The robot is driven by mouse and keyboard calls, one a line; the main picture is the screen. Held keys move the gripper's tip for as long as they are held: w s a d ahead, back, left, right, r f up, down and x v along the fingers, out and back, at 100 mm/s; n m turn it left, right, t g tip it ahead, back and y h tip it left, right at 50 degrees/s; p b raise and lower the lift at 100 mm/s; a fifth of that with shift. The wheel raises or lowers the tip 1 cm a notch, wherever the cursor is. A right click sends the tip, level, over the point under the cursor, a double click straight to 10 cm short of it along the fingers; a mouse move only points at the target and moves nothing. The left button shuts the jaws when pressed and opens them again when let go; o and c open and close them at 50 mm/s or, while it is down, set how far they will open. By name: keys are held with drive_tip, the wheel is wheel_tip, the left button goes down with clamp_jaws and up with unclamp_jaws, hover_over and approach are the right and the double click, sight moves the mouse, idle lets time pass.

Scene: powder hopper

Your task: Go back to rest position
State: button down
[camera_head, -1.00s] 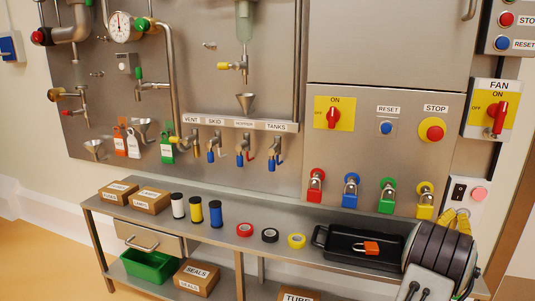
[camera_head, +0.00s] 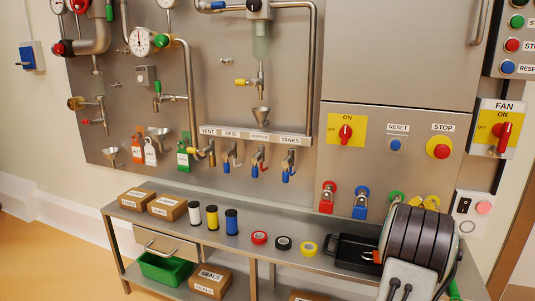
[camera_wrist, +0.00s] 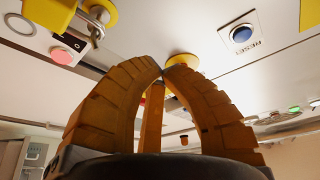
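My gripper (camera_wrist: 163,72) fills the lower middle of the wrist view. Its ribbed yellow-orange fingers curve together and meet at the tips, with no object visible between them. In the head view my dark ribbed wrist covers the lower right, in front of the padlock row and the black tray's right end. The gripper's fingers are mostly hidden there. In the wrist view the blue reset button (camera_wrist: 241,35) lies beyond the fingers to the right, and the pink button (camera_wrist: 62,55) to the left.
The steel panel with valves and a row of padlocks, including red (camera_head: 328,200) and blue (camera_head: 361,203), stands behind the bench. The black tray (camera_head: 345,246) holds a partly hidden orange-red padlock. Tape rolls (camera_head: 283,243), spools (camera_head: 213,217) and boxes (camera_head: 167,207) stand left of it.

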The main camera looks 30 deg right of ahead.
drive_tip(key=w+a+r+n+t+y+p, duration=0.2)
drive_tip(key=w+a+r+n+y+p, duration=0.3)
drive_tip(key=w+a+r+p, duration=0.55)
drive_tip(key=w+a+r+n+y+p, duration=0.2)
drive_tip(key=w+a+r+y+p, duration=0.15)
drive_tip(key=a, duration=0.55)
drive_tip(key=w+a+r+n+y+p, duration=0.2)
drive_tip(key=a+y+p, duration=0.2)
drive_tip(key=a, duration=0.4)
drive_tip(key=s+a+r+n+g+y+p, duration=0.1)
drive_tip(key=s+a+r+n+y+p, duration=0.2)
drive_tip(key=a, duration=0.4)
drive_tip(key=s+a+r+n+g+y+p, duration=0.1)
drive_tip(key=s+a+r+n+g+p, duration=0.1)
drive_tip(key=s+a+p, duration=0.5)
drive_tip(key=s+a+r+n+g+y+p, duration=0.1)
drive_tip(key=s+a+r+n+y+p, duration=0.15)
drive_tip(key=a, duration=0.55)
drive_tip(key=s+a+r+n+g+p, duration=0.1)
drive_tip(key=s+a+p, duration=0.1)
drive_tip(key=s, duration=0.2)
drive_tip(key=s+a+r+n+g+y+p, duration=0.1)
drive_tip(key=s+a+g+p, duration=0.1)
drive_tip(key=s, duration=0.3)
drive_tip(key=shift+a+r+p, duration=0.25)
drive_tip(key=shift+a+p, duration=0.05)
drive_tip(key=shift+p, duration=0.15)
drive_tip(key=shift+s+n, duration=0.1)
drive_tip(key=shift+n, duration=0.15)
